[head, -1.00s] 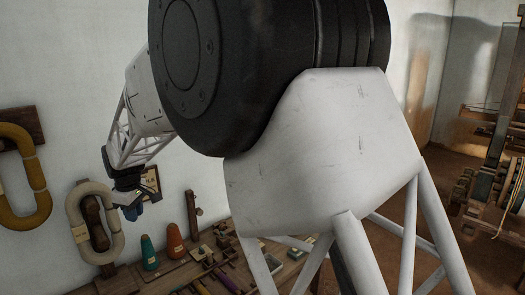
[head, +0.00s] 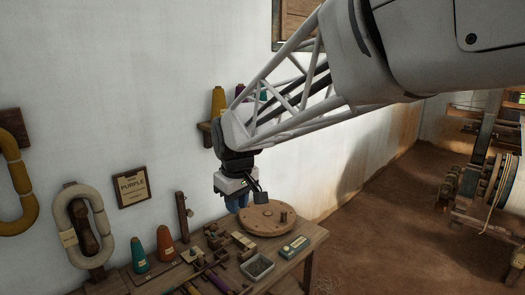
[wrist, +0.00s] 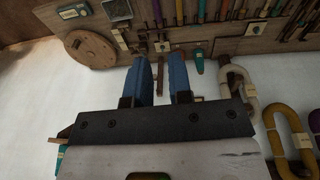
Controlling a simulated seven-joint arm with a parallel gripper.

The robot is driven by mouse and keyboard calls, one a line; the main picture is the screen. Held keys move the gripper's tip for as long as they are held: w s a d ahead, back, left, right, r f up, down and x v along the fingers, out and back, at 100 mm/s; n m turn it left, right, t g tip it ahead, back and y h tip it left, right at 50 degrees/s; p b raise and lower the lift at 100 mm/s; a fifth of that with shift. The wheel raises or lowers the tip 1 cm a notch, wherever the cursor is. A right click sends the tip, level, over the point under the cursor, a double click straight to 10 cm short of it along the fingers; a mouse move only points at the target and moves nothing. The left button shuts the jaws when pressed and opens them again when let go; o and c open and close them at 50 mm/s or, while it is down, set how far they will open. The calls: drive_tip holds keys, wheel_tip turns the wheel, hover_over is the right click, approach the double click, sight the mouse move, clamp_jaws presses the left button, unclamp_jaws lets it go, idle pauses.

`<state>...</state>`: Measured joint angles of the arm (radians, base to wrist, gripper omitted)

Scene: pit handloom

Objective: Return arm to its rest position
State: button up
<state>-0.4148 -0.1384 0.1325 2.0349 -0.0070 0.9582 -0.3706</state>
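My gripper (head: 238,204) hangs fingers-down over the workbench (head: 312,243) in the head view, close to the left of a round wooden disc (head: 262,217). In the wrist view, the two blue fingers of my gripper (wrist: 160,72) stand apart with a gap between them. I see nothing held in that gap. My arm reaches in from the upper right of the head view.
The bench holds a teal cone (head: 139,255), an orange cone (head: 165,243), a grey tray (head: 257,267) and several small tools. A cream skein (head: 59,219) and a "PURPLE" sign (head: 132,187) hang on the wall. A loom (head: 490,180) stands at right; floor between is clear.

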drive_tip(key=s+d+m, duration=0.4)
drive_tip(key=s+d, duration=0.8)
drive_tip(key=d, duration=0.3)
drive_tip(key=s+d+f+m, duration=0.2)
drive_tip(key=s+d, duration=0.3)
drive_tip(key=s, duration=0.2)
drive_tip(key=s+d+f+m+t, duration=0.1)
drive_tip(key=s+d+f+m, duration=0.2)
drive_tip(key=s, duration=0.4)
drive_tip(key=shift+s+d+h, duration=0.15)
drive_tip(key=shift+d+h, duration=0.15)
drive_tip(key=shift+d, duration=0.6)
